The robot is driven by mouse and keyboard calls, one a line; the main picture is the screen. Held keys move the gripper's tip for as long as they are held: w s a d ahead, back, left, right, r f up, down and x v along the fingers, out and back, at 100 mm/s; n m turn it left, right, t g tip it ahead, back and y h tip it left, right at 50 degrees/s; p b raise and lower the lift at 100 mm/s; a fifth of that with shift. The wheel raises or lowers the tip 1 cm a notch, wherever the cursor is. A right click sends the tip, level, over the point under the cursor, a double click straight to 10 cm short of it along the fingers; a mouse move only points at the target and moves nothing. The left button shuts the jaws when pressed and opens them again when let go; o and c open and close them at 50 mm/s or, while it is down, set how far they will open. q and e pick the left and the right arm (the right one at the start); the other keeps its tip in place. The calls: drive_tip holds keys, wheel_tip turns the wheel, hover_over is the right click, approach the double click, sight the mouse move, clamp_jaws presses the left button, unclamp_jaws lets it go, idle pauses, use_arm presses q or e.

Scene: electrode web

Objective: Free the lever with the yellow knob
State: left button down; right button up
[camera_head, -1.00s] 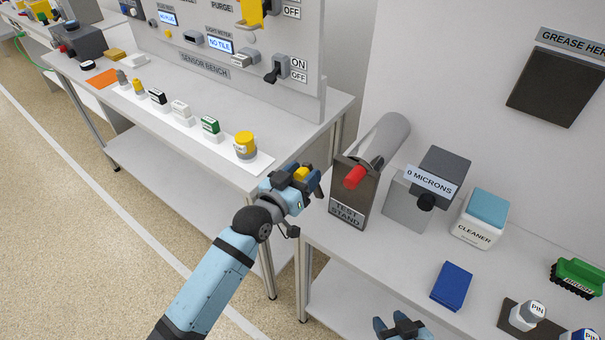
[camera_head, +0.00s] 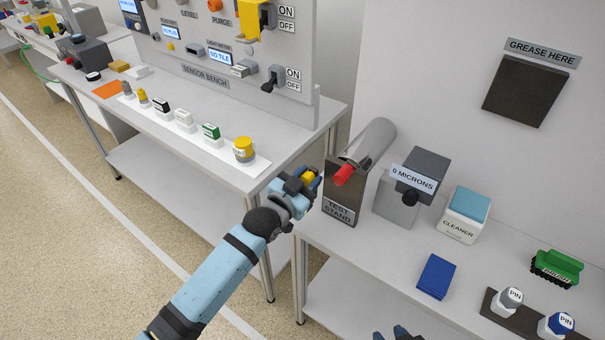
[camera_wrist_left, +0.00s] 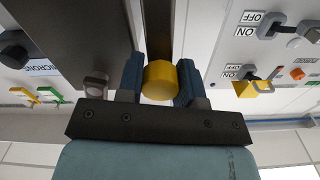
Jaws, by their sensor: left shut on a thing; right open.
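The yellow knob (camera_head: 308,178) is between the fingers of my left gripper (camera_head: 312,182), which is shut on it just left of the dark test stand (camera_head: 341,205). The wrist view shows the knob (camera_wrist_left: 160,80) with a blue finger (camera_wrist_left: 132,78) on each side. A dark upright strip lies behind the knob there; I cannot tell whether it is the lever's arm. The lever's mount is hidden in the head view. My right gripper (camera_head: 400,335) shows only its fingertips at the bottom edge, apart and empty.
A red knob (camera_head: 344,174) and grey cylinder (camera_head: 370,142) are on the test stand. The gauge (camera_head: 412,178), cleaner box (camera_head: 464,215), blue cloth (camera_head: 436,277), brush (camera_head: 557,268) and pin jars share the right table. The sensor bench (camera_head: 205,75) stands at left.

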use_arm(q)
drive_tip(key=shift+a+m, duration=0.1)
drive_tip(key=shift+m, duration=0.2)
drive_tip(key=c, duration=1.2)
unclamp_jaws()
drive_tip(key=o, duration=0.4)
drive_tip(key=shift+w+f, duration=0.1)
drive_tip(key=shift+w, duration=0.05)
